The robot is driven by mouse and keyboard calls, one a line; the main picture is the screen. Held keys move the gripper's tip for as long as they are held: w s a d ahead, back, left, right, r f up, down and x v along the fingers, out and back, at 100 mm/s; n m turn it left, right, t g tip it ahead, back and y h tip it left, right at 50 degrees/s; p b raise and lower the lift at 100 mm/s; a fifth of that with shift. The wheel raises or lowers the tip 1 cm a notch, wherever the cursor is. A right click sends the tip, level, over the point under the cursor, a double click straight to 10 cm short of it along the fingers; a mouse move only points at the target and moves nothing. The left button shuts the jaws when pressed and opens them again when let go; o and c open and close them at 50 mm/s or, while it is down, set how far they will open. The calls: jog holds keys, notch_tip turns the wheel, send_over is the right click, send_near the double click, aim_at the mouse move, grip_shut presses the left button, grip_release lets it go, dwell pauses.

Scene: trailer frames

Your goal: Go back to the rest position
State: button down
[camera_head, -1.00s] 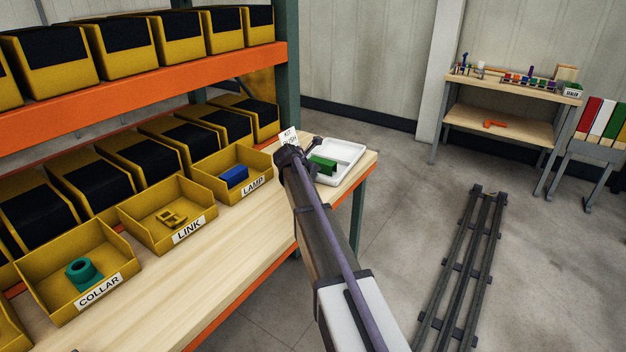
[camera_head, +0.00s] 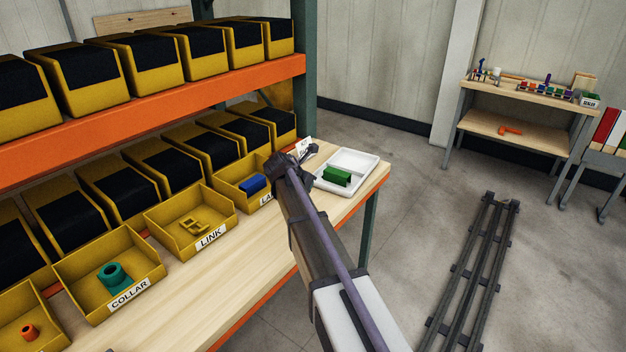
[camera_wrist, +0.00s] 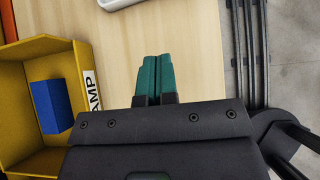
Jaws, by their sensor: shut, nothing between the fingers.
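My gripper (camera_wrist: 154,76) shows in the wrist view with its two green fingers together and nothing between them. It is above the bare wooden bench top, to the right of the yellow LAMP bin. In the head view my arm reaches up from the lower right, and its end is beside the LAMP bin (camera_head: 228,182) and left of the white tray (camera_head: 372,164). The fingers are hidden there. A blue block (camera_wrist: 50,106) lies in the LAMP bin.
The LINK bin (camera_head: 160,229) holds a yellow part, and the COLLAR bin (camera_head: 75,293) a teal collar. Bins with black fronts stand behind and on the orange shelf (camera_head: 200,98) above. Floor rails (camera_head: 470,270) run at the right. A second workbench (camera_head: 520,92) stands at the back right.

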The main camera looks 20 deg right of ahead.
jog(key=s+m, duration=0.2)
jog(key=m, duration=0.1)
jog(key=s+a+f+m+g+y, duration=0.1)
jog(key=m, duration=0.2)
jog(key=s+a+f+m, duration=0.1)
jog(key=s+m, duration=0.1)
jog(key=m, duration=0.1)
jog(key=shift+s+g+y, duration=0.3)
jog(key=shift+s, duration=0.05)
jog(key=s+a+m, duration=0.1)
jog(key=s, duration=0.1)
jog(key=s+m+y, duration=0.1)
jog(key=m, duration=0.1)
jog(key=s+a+f+m, duration=0.1)
jog(key=s+m, duration=0.1)
jog(key=shift+s+a+g, duration=0.3)
jog(key=shift+s+g, duration=0.05)
jog(key=shift+g, duration=0.05)
jog(key=s+a+m+y, duration=0.1)
jog(key=s+a+m, duration=0.2)
jog(key=s, duration=0.4)
jog(key=s+a+m+g+y+p, duration=0.1)
jog(key=s+a+m+y, duration=0.1)
jog(key=s, duration=0.5)
jog(key=s+a+m+g+y, duration=0.1)
jog(key=s+a+m+y, duration=0.1)
jog(key=s+a+m, duration=0.3)
jog(key=shift+s+a+f, duration=0.25)
jog(key=shift+s+a, duration=0.3)
jog(key=shift+s, duration=0.5)
